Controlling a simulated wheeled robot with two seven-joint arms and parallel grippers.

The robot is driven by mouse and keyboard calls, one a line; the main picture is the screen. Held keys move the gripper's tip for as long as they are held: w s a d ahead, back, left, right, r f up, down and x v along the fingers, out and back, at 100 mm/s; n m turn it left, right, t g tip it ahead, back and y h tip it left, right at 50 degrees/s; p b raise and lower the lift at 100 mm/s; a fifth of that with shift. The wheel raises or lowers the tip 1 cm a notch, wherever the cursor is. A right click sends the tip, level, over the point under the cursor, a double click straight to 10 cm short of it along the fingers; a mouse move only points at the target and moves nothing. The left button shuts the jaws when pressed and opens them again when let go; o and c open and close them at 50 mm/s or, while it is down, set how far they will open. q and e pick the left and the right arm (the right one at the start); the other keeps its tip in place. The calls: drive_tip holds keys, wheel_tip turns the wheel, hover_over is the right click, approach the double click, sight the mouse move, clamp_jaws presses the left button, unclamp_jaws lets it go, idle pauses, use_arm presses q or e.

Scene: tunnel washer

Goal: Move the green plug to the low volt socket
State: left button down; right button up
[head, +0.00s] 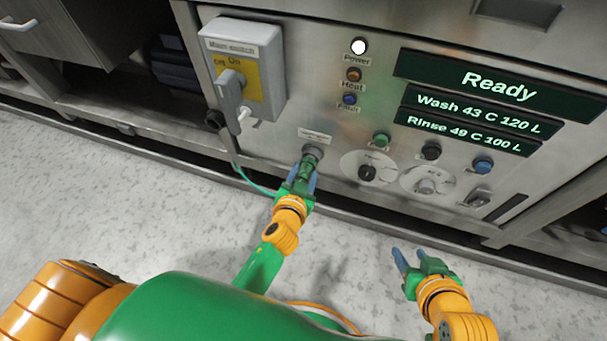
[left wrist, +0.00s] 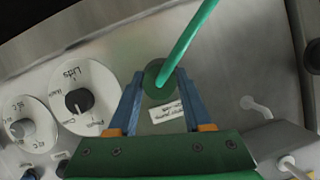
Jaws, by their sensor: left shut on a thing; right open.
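My left gripper (head: 307,172) is shut on the green plug (head: 307,166) at the front panel. The plug lies against or in a round grey socket (head: 313,151) under a small label plate (head: 316,135) too small to read; I cannot tell how deep it sits. In the left wrist view, the round green plug (left wrist: 157,79) is between the fingertips (left wrist: 155,82), and its green cable (left wrist: 187,42) runs up from it. The socket behind it is hidden there. My right gripper (head: 408,258) is open and empty, low in front of the machine.
A grey switch box (head: 243,65) with a lever is at the left of the panel, with a dark round fitting (head: 214,120) below it. Dials (head: 367,172), coloured buttons (head: 381,139) and green displays (head: 500,85) are to the right. The floor (head: 120,200) is clear.

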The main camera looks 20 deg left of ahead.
idle(0.3)
use_arm(q)
drive_tip(key=shift+c, duration=1.3)
unclamp_jaws()
